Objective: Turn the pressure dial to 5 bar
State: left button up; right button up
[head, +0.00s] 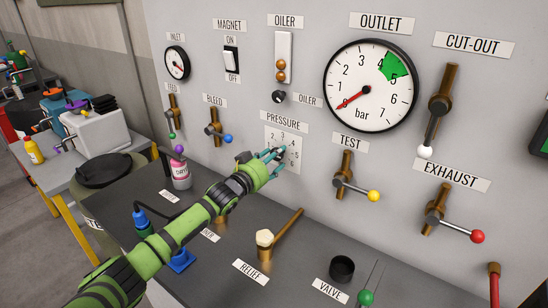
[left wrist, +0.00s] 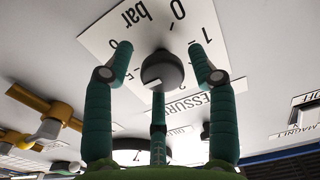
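The pressure dial is a dark round knob (left wrist: 165,72) on a white scale plate (head: 292,140) under the PRESSURE label (head: 283,122). My left gripper (head: 273,155) is at the plate and covers most of the knob in the head view. In the left wrist view its fingers stand open on both sides of the knob, with visible gaps, and a third finger is below it. A small pale mark shows on the knob; I cannot tell which number it points to. The outlet gauge (head: 372,84) has its red needle near 0 and a green band near 5. My right gripper is not in view.
The test valve (head: 346,175), with a yellow knob, and the bleed valve (head: 215,128), with a blue knob, flank the dial. The oiler knob (head: 279,97) is above.

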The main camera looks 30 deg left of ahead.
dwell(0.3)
pick_arm(q)
jog(key=s+a, duration=0.1)
jog(key=s, duration=1.1)
jog(key=shift+a, duration=0.4)
